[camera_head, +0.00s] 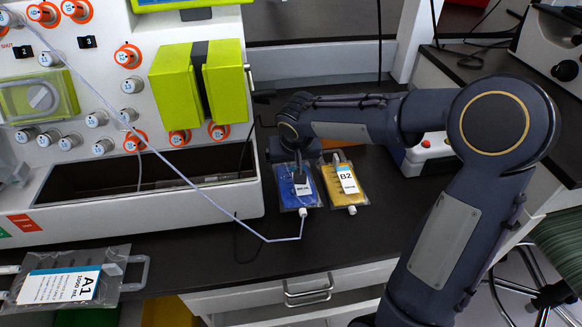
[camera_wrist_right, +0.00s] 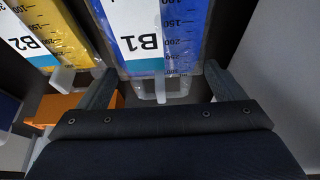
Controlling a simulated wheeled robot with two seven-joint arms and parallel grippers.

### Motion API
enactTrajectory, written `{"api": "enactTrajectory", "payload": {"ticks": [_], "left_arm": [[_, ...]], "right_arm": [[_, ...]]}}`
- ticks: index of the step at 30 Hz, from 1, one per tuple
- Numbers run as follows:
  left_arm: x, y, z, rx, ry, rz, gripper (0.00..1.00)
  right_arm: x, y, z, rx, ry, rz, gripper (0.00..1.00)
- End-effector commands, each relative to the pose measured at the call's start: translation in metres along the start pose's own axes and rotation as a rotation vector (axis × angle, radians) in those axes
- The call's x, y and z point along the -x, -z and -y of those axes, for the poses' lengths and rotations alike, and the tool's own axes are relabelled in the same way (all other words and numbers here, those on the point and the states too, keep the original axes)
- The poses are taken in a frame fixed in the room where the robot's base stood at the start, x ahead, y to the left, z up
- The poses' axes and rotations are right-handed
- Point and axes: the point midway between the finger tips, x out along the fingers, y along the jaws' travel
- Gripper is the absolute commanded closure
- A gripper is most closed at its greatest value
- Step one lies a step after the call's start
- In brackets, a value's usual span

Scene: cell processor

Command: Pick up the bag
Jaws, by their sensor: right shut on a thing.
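The yellow bag labelled B2 (camera_head: 345,190) lies just right of the blue one, apart from the gripper. My left gripper is not in view.
The cell processor (camera_head: 145,205) with knobs and a green clamp stands at left. A thin tube (camera_head: 232,213) runs from it to the blue bag's near port. A white box (camera_head: 428,153) stands right of the bags.

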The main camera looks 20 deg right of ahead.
Motion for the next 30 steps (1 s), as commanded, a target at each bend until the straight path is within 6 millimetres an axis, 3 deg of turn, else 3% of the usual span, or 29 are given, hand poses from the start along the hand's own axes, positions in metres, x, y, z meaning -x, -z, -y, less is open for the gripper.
{"api": "enactTrajectory", "payload": {"ticks": [9, 24, 30], "left_arm": [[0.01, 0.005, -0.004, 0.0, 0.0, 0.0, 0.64], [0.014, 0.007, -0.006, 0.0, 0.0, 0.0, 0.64], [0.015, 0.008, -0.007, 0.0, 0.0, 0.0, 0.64]], "right_arm": [[0.051, 0.022, -0.004, -0.004, 0.0, -0.004, 0.42], [0.048, 0.02, -0.13, -0.01, -0.002, -0.001, 0.42], [0.047, 0.02, -0.17, -0.006, -0.001, -0.002, 0.42]]}}
